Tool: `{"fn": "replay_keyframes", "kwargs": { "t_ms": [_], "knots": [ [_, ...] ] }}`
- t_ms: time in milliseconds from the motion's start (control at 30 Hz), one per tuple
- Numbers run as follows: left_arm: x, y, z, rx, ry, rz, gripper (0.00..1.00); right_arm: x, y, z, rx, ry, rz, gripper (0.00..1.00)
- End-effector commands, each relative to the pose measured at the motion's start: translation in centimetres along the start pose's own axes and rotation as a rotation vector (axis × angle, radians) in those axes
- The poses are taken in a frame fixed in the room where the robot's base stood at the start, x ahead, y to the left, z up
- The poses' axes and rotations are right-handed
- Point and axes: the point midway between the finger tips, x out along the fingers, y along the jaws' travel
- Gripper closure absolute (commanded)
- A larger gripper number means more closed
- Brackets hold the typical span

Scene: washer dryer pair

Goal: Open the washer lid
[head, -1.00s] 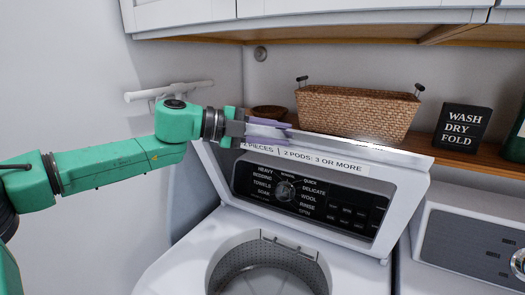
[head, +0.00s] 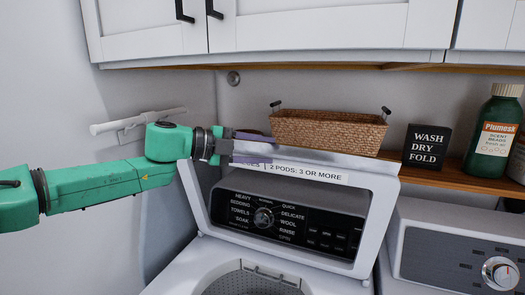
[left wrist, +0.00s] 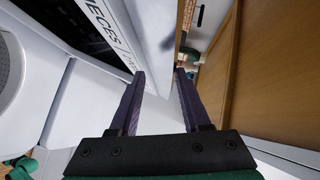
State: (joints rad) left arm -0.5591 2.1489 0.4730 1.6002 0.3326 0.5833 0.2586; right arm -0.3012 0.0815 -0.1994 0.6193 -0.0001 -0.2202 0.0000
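The washer lid (head: 378,210) stands raised, leaning back in front of the control panel (head: 290,215), which shows through its window. A label strip (head: 305,173) runs along its upper edge. The washer's drum opening (head: 255,280) is uncovered below. My left gripper (head: 252,147) is at the lid's upper left corner, one finger behind the top edge and one in front, over part of the label. In the left wrist view the fingers (left wrist: 158,85) are apart, with the lid edge (left wrist: 150,45) reaching between them and a gap visible. My right gripper is out of view.
A wicker basket (head: 327,133), a black sign (head: 428,147) and a green bottle (head: 493,135) stand on the wooden shelf (head: 450,176) behind. White cabinets (head: 310,25) hang above. The dryer (head: 425,245) is at the right. A wall bar (head: 138,120) is near my left wrist.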

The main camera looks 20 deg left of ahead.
Motion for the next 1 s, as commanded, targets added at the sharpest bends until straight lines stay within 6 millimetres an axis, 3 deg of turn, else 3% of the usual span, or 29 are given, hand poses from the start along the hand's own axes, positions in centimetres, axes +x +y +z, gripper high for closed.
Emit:
{"fn": "replay_keyframes", "kwargs": {
  "t_ms": [233,367,800,1000],
  "knots": [
    [-0.3,0.1,0.0,-0.001,0.0,0.001,0.55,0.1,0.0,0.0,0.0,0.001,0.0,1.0],
    [-1.8,0.1,0.1,0.001,-0.001,-0.003,0.55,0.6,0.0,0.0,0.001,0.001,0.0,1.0],
    [-11.7,0.2,0.1,0.002,-0.002,-0.006,0.55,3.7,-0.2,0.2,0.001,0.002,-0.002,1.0],
    [-14.3,0.1,0.1,0.0,-0.001,-0.001,0.55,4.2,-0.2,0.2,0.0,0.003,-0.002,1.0]
  ]
}}
